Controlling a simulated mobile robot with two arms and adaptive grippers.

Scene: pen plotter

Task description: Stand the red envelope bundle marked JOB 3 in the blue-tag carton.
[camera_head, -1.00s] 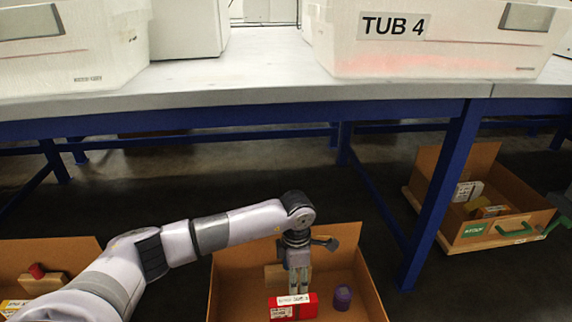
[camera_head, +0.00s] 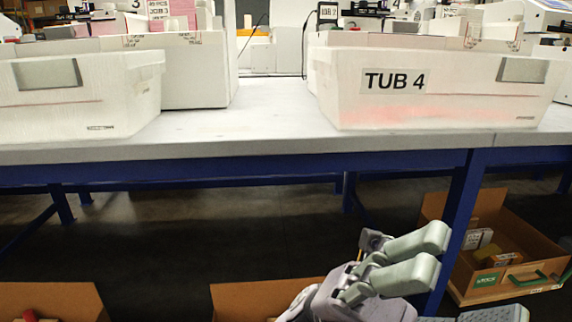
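A gripper, which I take for my left one (camera_head: 420,257), is large and close to the camera at the lower right, with grey-green finger parts pointing right. I see no blue tag.
A green-tag carton (camera_head: 503,240) with small boxes stands on the floor at the right, beside the blue table leg (camera_head: 460,190). The white table (camera_head: 255,118) bears white tubs, one of them TUB 4 (camera_head: 440,100). Bare floor lies under the table.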

